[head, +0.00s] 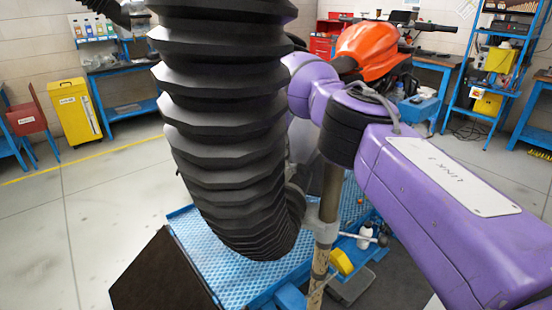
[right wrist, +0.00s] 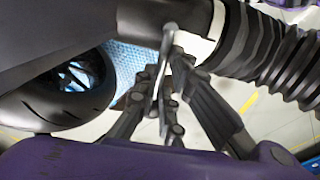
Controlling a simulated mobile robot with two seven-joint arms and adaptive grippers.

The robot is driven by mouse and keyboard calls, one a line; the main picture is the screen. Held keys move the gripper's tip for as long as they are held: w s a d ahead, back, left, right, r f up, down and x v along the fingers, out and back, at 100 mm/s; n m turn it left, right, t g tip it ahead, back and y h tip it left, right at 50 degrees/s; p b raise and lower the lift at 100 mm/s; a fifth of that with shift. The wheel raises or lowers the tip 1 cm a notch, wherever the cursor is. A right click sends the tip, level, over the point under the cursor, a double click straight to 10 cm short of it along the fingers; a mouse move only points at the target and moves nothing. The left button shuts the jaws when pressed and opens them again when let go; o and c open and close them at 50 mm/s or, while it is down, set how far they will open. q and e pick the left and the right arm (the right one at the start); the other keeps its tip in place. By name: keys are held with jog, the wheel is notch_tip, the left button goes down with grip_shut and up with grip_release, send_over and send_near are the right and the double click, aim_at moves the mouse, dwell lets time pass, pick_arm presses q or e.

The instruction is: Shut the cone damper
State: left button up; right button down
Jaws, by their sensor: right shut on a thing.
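The black ribbed exhaust hose (head: 225,120) hangs through the middle of the head view and bends at its lower end. In the right wrist view the hose (right wrist: 275,55) meets a pale collar (right wrist: 212,35), beside a large dark body that looks like the cone (right wrist: 110,15). A thin grey damper lever (right wrist: 165,50) reaches down from there. My right gripper (right wrist: 163,95) is shut on this lever, its dark fingers either side of it. In the head view my purple right arm shows, but its gripper is hidden behind the hose. My left gripper is out of view.
A motorcycle with an orange tank (head: 370,50) stands behind my arm; a tyre (right wrist: 60,95) shows in the wrist view. The blue lift platform (head: 215,265) lies below, with a post (head: 325,215) beside the hose. Open floor (head: 80,220) lies left.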

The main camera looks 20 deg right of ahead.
jog(key=shift+w+d+r+m, duration=0.15)
jog(key=shift+w+r+m, duration=0.1)
jog(key=shift+m, duration=0.15)
jog(key=c, duration=1.9)
grip_release()
jog(key=shift+f, duration=0.25)
